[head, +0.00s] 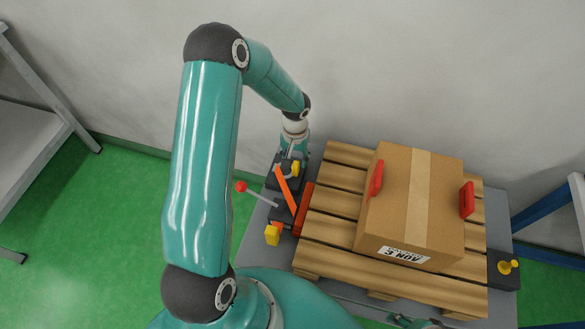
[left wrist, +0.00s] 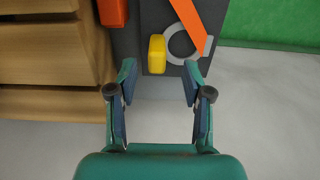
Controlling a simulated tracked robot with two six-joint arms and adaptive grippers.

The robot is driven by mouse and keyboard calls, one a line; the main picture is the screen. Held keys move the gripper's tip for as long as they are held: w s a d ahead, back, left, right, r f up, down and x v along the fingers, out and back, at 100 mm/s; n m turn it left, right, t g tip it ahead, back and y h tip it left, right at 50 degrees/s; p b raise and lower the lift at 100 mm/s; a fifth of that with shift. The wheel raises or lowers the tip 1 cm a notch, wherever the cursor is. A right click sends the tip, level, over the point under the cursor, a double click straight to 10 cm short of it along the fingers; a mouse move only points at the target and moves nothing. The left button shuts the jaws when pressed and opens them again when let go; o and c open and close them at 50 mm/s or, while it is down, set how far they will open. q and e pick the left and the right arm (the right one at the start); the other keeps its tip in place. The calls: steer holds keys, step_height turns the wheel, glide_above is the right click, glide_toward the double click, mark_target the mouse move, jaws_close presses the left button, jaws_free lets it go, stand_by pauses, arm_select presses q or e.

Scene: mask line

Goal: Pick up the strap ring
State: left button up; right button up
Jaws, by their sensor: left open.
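The strap ring (left wrist: 172,50) is a pale grey ring lying on a dark plate, with an orange strap (left wrist: 188,22) running across it in the left wrist view. In the head view the left gripper (head: 291,158) is near the far end of the orange strap (head: 286,188), where the ring is hard to make out. A small part at the bottom edge may be my right gripper (head: 410,321).
A cardboard box (head: 385,215) with red corner pieces sits on a wooden pallet (head: 325,228), right of the strap. The wall (head: 385,70) is close behind.

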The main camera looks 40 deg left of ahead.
mark_target(296, 164)
arm_select(q)
steer(key=shift+d+f, duration=0.15)
steer(key=shift+f, duration=2.7)
jaws_close()
